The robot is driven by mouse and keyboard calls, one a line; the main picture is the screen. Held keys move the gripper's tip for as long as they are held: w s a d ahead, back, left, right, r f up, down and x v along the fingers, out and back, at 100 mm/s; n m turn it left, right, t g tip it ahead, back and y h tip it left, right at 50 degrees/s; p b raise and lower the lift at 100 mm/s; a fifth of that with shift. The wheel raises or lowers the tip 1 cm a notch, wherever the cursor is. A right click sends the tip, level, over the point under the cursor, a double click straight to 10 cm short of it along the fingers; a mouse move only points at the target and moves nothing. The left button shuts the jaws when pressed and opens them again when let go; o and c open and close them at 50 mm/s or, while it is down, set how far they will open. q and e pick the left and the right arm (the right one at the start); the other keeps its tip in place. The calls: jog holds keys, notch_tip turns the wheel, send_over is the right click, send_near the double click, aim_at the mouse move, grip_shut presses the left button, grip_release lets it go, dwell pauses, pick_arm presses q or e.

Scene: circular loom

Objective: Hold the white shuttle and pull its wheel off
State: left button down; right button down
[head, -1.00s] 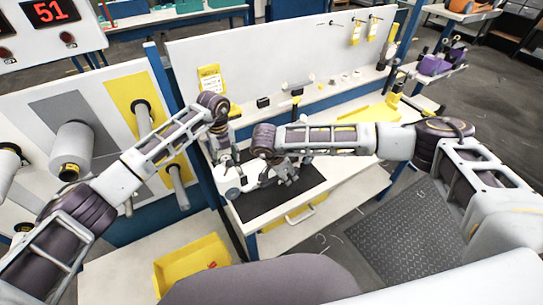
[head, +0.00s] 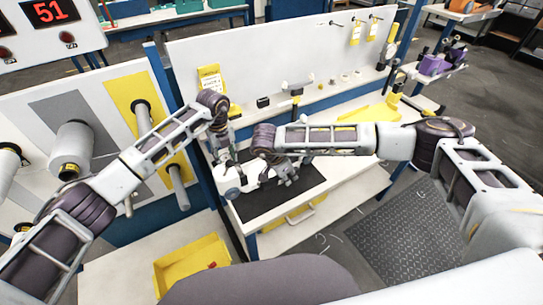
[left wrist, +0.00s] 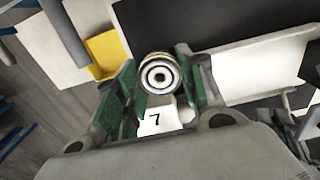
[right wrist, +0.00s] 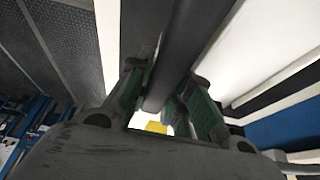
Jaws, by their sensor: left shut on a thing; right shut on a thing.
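The white shuttle (head: 252,180) is at the left end of the black mat on the workbench in the head view, partly covered by my grippers. My left gripper (left wrist: 158,80) is shut, its green-padded fingers on both sides of the round ringed wheel (left wrist: 160,75). A white part marked 7 (left wrist: 157,122) shows between the same fingers, nearer the palm. My right gripper (head: 285,176) is at the right part of the shuttle. In the right wrist view its fingers are shut on a dark, shaded bar, which seems to be the shuttle's body (right wrist: 180,60).
The black mat (head: 268,205) lies on the white bench (head: 350,175). A yellow bin (head: 190,265) stands lower left. A panel with spools (head: 72,148) is at the left. A shelf with small parts runs behind. The bench to the right of the mat is free.

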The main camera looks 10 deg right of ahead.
pick_arm(q)
jog(key=shift+r, duration=0.45)
dwell(0.4)
jog(key=shift+r, duration=1.6)
jog(key=shift+r, duration=0.2)
jog(key=shift+r, duration=2.3)
pick_arm(e)
jog(key=c, duration=1.2)
grip_release()
jog(key=shift+r, duration=0.15)
